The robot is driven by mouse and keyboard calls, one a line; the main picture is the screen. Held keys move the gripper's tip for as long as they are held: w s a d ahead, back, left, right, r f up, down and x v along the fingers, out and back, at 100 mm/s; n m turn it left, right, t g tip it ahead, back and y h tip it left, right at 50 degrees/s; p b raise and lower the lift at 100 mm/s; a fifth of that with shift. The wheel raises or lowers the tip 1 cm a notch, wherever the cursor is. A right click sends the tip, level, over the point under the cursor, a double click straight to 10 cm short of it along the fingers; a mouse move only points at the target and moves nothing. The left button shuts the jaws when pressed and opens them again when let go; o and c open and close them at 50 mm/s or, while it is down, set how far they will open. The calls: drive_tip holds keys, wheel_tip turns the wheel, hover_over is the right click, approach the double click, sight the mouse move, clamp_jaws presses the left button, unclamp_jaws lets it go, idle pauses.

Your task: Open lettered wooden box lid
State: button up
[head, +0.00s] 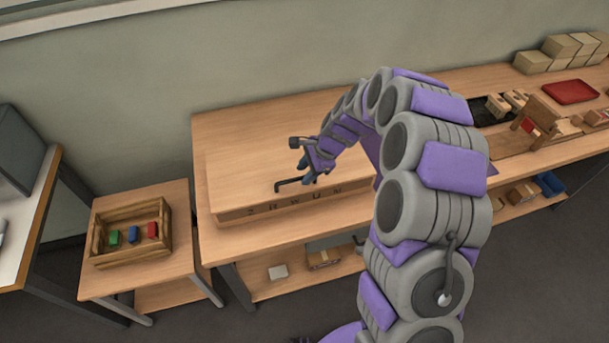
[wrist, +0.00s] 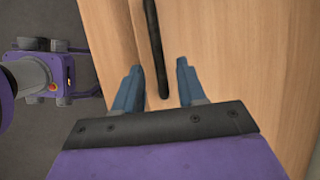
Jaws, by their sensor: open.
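The lettered wooden box (head: 255,165) is a wide, flat box on the long bench, with dark letters on its front face. Its lid looks closed. A dark bar handle (head: 292,182) sits near the lid's front edge; it also shows in the wrist view (wrist: 155,50). My gripper (head: 306,172) is over the front part of the lid, by the handle. In the wrist view its two blue fingers (wrist: 157,80) are apart, and the handle's end reaches between them. I cannot tell whether the fingers touch the handle.
A small side table (head: 115,275) at left holds a wooden crate (head: 100,256) with green, blue and red items. A red tray (head: 570,92), cartons (head: 570,50) and a wooden fixture (head: 540,118) stand on the bench at right. The lower shelf holds small boxes.

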drive_tip(key=shift+a+f, duration=0.3)
drive_tip(key=shift+f, duration=0.35)
drive_tip(key=shift+c, duration=0.4)
clamp_jaws()
